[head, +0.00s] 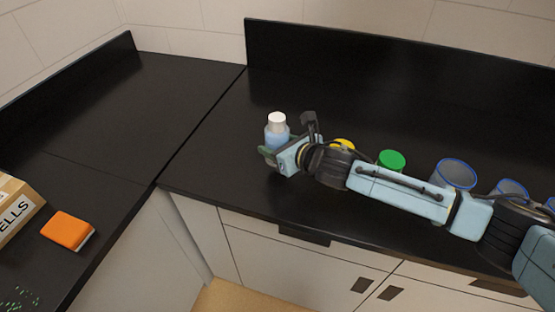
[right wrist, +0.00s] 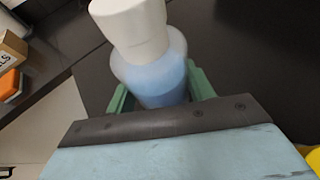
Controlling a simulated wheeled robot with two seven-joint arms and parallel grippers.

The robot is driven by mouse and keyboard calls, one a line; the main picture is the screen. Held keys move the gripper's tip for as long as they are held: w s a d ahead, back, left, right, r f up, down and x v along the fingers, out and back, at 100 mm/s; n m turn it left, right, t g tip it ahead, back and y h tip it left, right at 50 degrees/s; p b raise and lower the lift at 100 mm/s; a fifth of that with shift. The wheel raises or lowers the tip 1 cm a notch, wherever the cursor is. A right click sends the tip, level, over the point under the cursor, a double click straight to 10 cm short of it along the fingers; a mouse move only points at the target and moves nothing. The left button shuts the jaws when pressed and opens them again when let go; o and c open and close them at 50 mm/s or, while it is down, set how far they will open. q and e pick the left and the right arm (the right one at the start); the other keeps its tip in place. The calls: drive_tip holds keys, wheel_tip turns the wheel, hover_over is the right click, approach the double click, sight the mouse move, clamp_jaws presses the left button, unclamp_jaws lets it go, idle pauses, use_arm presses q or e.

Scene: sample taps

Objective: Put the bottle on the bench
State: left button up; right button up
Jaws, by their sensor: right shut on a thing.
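The bottle (head: 276,133) has a white cap and a pale blue body. My right gripper (head: 273,153) is shut on it, and the bottle stands upright between the fingers. In the right wrist view the bottle (right wrist: 155,75) sits between the green fingers (right wrist: 160,98) of my right gripper. The bottle is over the black bench (head: 215,150), near its front edge and corner. I cannot tell whether its base touches the bench, as the gripper hides it. My left gripper is not in view.
Behind my right arm stand a yellow-topped item (head: 342,144), a green-lidded item (head: 391,160) and several blue-rimmed containers (head: 455,173). An orange block (head: 67,231) and a cardboard box (head: 14,208) are on the left bench. The bench behind the bottle is clear.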

wheel_tip(320, 180, down, 4)
drive_tip(key=shift+f+b, duration=0.1)
drive_tip(key=shift+b, duration=0.25)
drive_tip(key=o, duration=1.1)
drive_tip(key=shift+f, duration=0.1)
drive_tip(key=shift+r, duration=0.2)
drive_tip(key=p+v, duration=0.1)
drive_tip(key=v, duration=1)
drive_tip(key=shift+s+d+p, duration=0.25)
drive_tip(key=shift+s+p, duration=0.05)
drive_tip(key=shift+s, duration=0.05)
drive_tip(key=shift+s+r, duration=0.1)
